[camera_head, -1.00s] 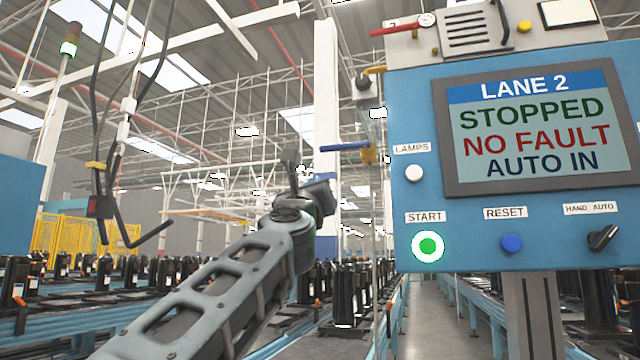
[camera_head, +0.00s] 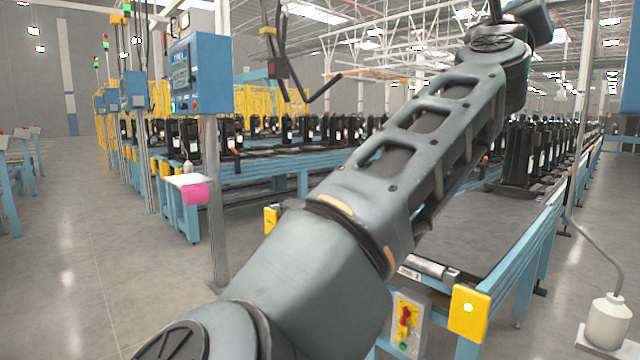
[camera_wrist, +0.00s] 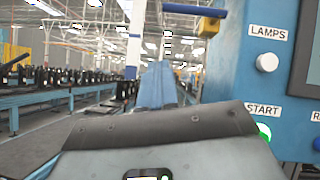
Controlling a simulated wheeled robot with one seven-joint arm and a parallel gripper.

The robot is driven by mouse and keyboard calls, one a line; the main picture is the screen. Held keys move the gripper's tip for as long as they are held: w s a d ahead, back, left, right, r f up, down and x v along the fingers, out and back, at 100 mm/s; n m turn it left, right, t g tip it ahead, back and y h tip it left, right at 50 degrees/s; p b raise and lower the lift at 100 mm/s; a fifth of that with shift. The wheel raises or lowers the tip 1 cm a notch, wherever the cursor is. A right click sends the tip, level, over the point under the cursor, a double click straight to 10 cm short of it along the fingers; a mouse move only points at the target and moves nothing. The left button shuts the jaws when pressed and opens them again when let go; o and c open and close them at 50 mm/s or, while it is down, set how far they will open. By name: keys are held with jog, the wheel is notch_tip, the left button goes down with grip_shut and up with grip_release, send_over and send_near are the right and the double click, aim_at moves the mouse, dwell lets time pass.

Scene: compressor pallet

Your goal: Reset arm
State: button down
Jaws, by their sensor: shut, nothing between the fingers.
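My arm (camera_head: 420,150) crosses the head view from the bottom middle to the top right, where its far end leaves the picture. My gripper (camera_wrist: 160,118) shows in the wrist view as a wide grey plate with bolts over a blue-grey body along the bottom; it is shut and holds nothing. Its fingertips are not clearly seen. It is left of and in front of a blue control panel (camera_wrist: 245,75). The panel's white lamps button (camera_wrist: 267,62) is in view, and the lit green start button (camera_wrist: 263,131) is partly hidden by my gripper.
A conveyor (camera_head: 470,235) with dark compressors (camera_head: 520,150) lies beneath and beyond my arm. A yellow box (camera_head: 469,308) and a switch box (camera_head: 405,322) are on its near end. Another control panel (camera_head: 198,75) stands left on a post. Open floor (camera_head: 75,250) lies left.

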jog(key=s+a+f+n+t+y, duration=0.15)
jog(key=s+f+n+y, duration=0.35)
jog(key=f+n, duration=0.7)
jog(key=s+a+f+n+t+y, duration=0.15)
jog(key=s+f+n+y, duration=0.4)
jog(key=f+n, duration=0.7)
jog(key=s+a+f+n+t+y, duration=0.15)
jog(key=s+f+n+y, duration=0.4)
jog(key=f+n, duration=0.65)
jog(key=s+a+f+n+g+y, duration=0.2)
jog(key=s+f+n+g, duration=0.1)
jog(key=s+f, duration=1.25)
jog(key=s+a+f+g, duration=0.1)
jog(key=s+a+g, duration=0.1)
jog(key=s, duration=0.7)
jog(key=s+a+f+n+g, duration=0.1)
jog(key=s+a+g, duration=0.1)
jog(key=s, duration=0.8)
jog(key=shift+s+a+f+h+p, duration=0.25)
jog(key=shift+a+h+p, duration=0.15)
jog(key=shift+a, duration=0.15)
jog(key=shift+n+g, duration=0.25)
